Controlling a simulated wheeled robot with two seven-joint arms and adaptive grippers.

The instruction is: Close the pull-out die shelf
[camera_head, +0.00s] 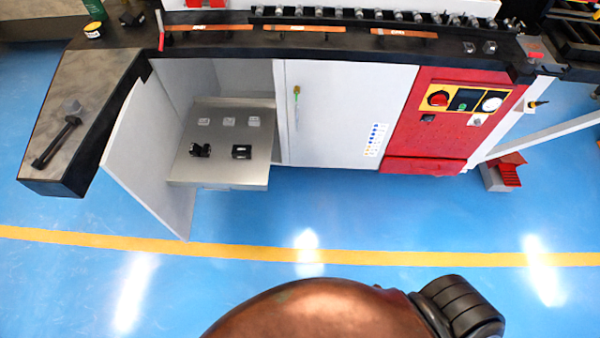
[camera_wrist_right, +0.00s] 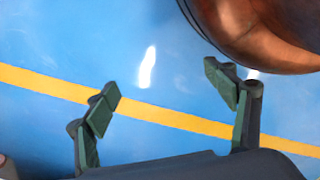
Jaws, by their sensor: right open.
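The pull-out die shelf (camera_head: 222,172) is a grey metal tray that sticks out of the open left bay of the machine cabinet. Two black dies (camera_head: 241,152) and several small light blocks (camera_head: 228,122) sit on it. The white cabinet door (camera_head: 150,150) stands swung open to the left of the shelf. My right gripper (camera_wrist_right: 170,95) shows in the right wrist view, with its green-padded fingers spread wide and nothing between them. It is over bare floor, and the shelf is not in that view. My left gripper is in neither view.
A closed white panel (camera_head: 345,115) and a red control panel (camera_head: 450,115) are right of the bay. A dark side table (camera_head: 85,105) with a black tool (camera_head: 55,143) stands at left. The blue floor (camera_head: 380,210) in front is clear.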

